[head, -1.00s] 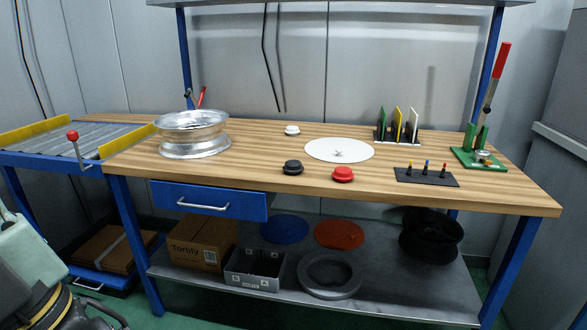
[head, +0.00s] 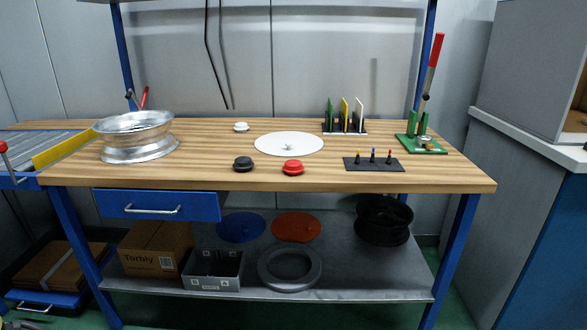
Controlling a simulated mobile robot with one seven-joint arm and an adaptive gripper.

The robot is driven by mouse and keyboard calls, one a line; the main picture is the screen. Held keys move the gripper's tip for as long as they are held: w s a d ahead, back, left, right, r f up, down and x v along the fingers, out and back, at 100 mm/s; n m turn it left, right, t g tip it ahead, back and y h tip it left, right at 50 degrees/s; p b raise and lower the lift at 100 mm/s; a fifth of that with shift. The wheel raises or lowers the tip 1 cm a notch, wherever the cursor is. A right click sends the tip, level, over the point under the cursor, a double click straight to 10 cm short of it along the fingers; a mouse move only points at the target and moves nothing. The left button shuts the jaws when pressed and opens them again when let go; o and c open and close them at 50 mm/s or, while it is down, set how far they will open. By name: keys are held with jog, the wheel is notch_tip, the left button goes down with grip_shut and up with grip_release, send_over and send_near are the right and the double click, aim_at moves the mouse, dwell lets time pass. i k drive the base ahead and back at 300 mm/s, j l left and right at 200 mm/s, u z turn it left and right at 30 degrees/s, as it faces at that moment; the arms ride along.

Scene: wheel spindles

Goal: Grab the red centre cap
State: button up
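The red centre cap (head: 293,167) sits on the wooden workbench (head: 220,177) near its front edge, about the middle. A black cap (head: 243,163) lies just to its left, apart from it. A white cap (head: 241,127) lies farther back and to the left. Nothing covers the red cap. My gripper does not show in the head view.
A white disc (head: 289,144) lies behind the red cap. A black pin plate (head: 373,163) is to the right, a silver wheel rim (head: 137,137) at left, a green lever press (head: 420,144) at far right. A grey cabinet (head: 508,190) stands right of the bench.

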aim_at(292, 168)
jog(key=i+l+u, duration=1.15)
jog(key=l, duration=0.25)
jog(key=k, duration=0.1)
